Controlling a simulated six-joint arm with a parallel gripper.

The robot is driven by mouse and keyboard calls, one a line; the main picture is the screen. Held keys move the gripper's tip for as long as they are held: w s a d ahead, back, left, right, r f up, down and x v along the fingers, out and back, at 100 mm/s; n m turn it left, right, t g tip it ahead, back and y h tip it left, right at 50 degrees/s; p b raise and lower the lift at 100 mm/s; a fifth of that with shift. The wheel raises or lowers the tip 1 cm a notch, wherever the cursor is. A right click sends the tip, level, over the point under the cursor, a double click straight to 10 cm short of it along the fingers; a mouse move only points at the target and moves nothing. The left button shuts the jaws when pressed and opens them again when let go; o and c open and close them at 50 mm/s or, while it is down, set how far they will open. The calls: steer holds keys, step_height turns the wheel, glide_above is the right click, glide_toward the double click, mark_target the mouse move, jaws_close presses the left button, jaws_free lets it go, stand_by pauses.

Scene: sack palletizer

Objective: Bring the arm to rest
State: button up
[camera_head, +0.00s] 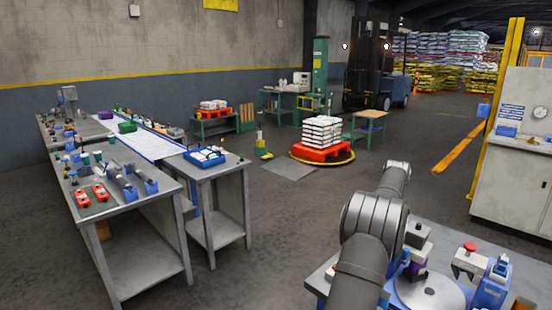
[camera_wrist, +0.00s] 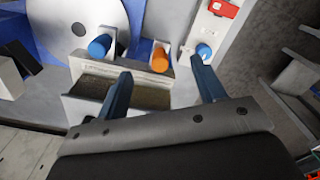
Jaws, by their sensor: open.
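My gripper (camera_wrist: 160,68) shows in the wrist view with its two blue fingers wide apart and nothing held between them. Beyond and between the fingers is a grey holder (camera_wrist: 155,62) with an orange round peg (camera_wrist: 160,58) on it. In the head view my grey arm rises over the bench (camera_head: 325,278) at the lower right; the gripper itself is hidden there.
The wrist view shows a blue peg (camera_wrist: 100,45), another blue peg (camera_wrist: 204,51), a pale disc (camera_wrist: 80,14) and a red part (camera_wrist: 224,8). In the head view, a red button box (camera_head: 469,261) stands right of my arm. A sack stack (camera_head: 322,132) stands on a red pallet. Open floor (camera_head: 270,215) lies left.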

steer(key=shift+r, duration=1.55)
steer(key=o, duration=0.8)
steer(key=s+d+r+m, duration=0.3)
steer(key=r, duration=0.3)
steer(key=s+d+r+m, duration=0.2)
steer(key=d+r+m, duration=0.1)
steer(key=r, duration=0.2)
step_height(320, 180, down, 10)
steer(key=shift+a+r, duration=0.1)
steer(key=shift+r, duration=0.05)
steer(key=shift+r, duration=0.15)
step_height(320, 180, up, 10)
steer(key=shift+f, duration=0.1)
